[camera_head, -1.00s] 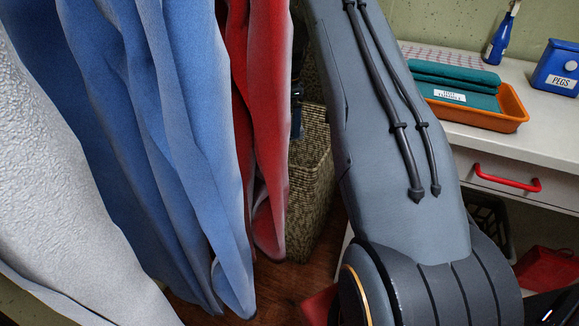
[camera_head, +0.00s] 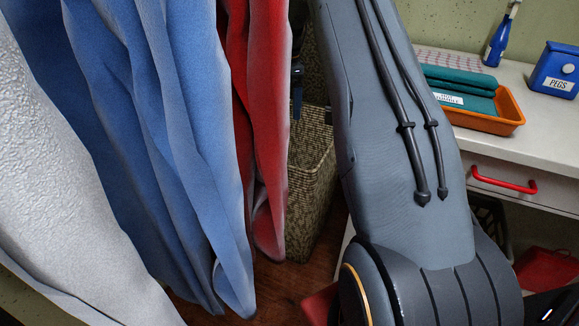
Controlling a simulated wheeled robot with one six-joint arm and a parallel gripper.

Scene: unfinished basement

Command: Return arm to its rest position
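My arm fills the middle of the head view, its thick grey link rising from a dark joint at the bottom to the top edge. Two dark cables run along the link. My gripper is outside the frame, so its state and anything in it are hidden.
White, blue (camera_head: 190,150) and red (camera_head: 262,130) cloths hang close on the left. A woven basket (camera_head: 312,175) stands behind the arm. On the right, a white counter (camera_head: 535,135) bears an orange tray (camera_head: 490,121) with teal cloths, a blue bottle (camera_head: 499,42) and a PEGS box (camera_head: 556,70).

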